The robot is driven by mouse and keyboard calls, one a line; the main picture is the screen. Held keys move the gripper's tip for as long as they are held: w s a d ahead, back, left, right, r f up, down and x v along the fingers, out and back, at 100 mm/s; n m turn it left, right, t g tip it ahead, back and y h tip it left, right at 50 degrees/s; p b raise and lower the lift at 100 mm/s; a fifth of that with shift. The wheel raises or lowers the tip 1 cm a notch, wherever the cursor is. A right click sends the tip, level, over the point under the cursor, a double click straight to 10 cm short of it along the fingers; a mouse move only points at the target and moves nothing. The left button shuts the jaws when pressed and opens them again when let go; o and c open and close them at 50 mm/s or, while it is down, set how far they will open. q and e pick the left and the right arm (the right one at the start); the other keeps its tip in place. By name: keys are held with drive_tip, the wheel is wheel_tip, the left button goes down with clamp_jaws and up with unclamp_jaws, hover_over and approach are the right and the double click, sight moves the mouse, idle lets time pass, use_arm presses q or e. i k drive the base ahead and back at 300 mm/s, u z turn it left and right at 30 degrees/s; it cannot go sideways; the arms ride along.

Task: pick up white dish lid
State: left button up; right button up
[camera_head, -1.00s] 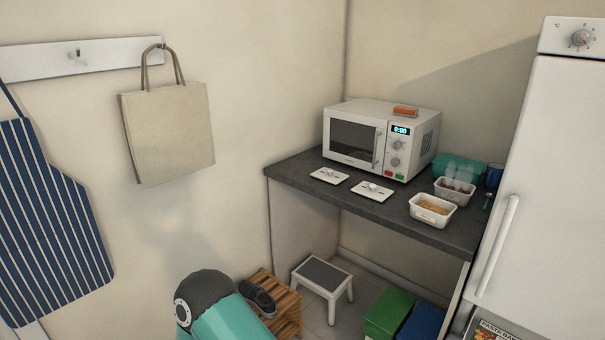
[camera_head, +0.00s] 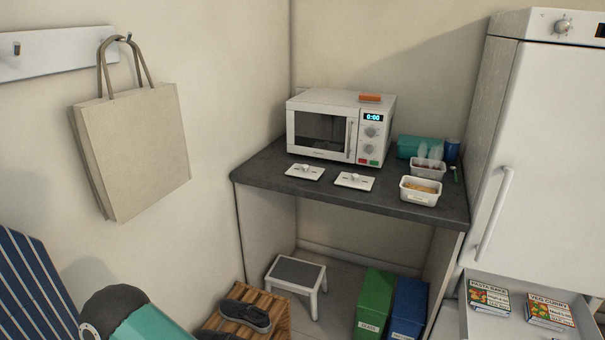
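Two flat white dish lids with small knobs lie on the dark counter (camera_head: 400,208) in front of the microwave. One is the left white lid (camera_head: 304,172); the other is the right white lid (camera_head: 354,181). They lie apart from each other. An uncovered white dish (camera_head: 420,191) with orange-yellow food stands to their right, and a second white dish (camera_head: 428,168) with steam above it is behind that. Part of my teal and black arm shows at the lower left. Neither gripper is in view.
The white microwave (camera_head: 340,128) has an orange block on top. A tall fridge (camera_head: 545,150) borders the counter. Below are a step stool (camera_head: 296,274), green bin (camera_head: 374,300), blue bin (camera_head: 408,308) and a crate with shoes.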

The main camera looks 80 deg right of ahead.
sight(297, 170)
drive_tip(key=u, duration=0.5)
drive_tip(key=i, duration=0.2)
drive_tip(key=z, duration=2.75)
drive_tip(key=i, duration=0.15)
drive_tip(key=z, duration=1.05)
drive_tip(key=k, duration=0.45)
drive_tip(key=z, duration=0.4)
drive_tip(key=i, duration=1.6)
drive_tip(key=u, duration=0.4)
